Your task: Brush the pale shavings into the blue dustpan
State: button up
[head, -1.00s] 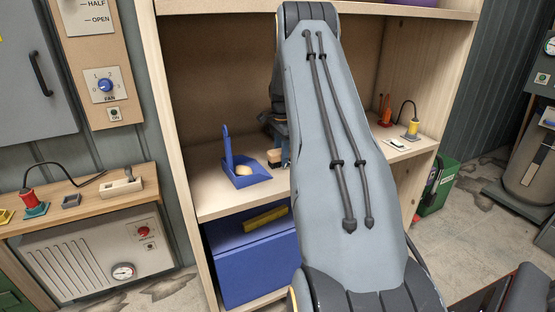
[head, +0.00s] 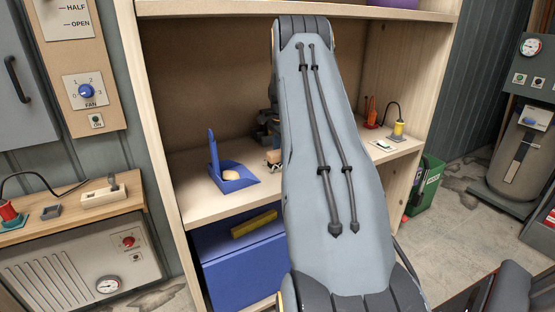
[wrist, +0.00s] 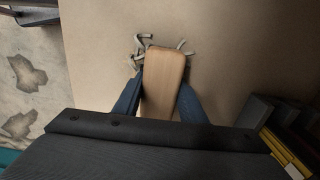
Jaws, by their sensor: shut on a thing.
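The blue dustpan (head: 240,185) sits on the wooden shelf with its handle standing up, and a pale tan rounded thing (head: 203,176) lies in it. In the wrist view my gripper (wrist: 160,90) has its blue fingers shut on a wooden brush (wrist: 163,75). Several pale curled shavings lie on the shelf around the brush's far end, some at its left (wrist: 138,45) and some at its right (wrist: 184,48). The bristles are hidden under the wood. In the head view the brush (head: 273,157) shows right of the dustpan, apart from it; my arm hides most of the gripper.
The shelf (head: 205,209) has side walls and a board above. A blue box (head: 235,270) stands below. A yellow-tipped cable tool (head: 398,131) stands at the shelf's right.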

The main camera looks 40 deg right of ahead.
aim_at(262, 168)
jog(key=shift+s+d+b, duration=0.2)
jog(key=shift+d, duration=0.55)
jog(key=shift+s+d+b, duration=0.15)
jog(key=shift+d+b, duration=0.05)
jog(key=shift+d, duration=0.5)
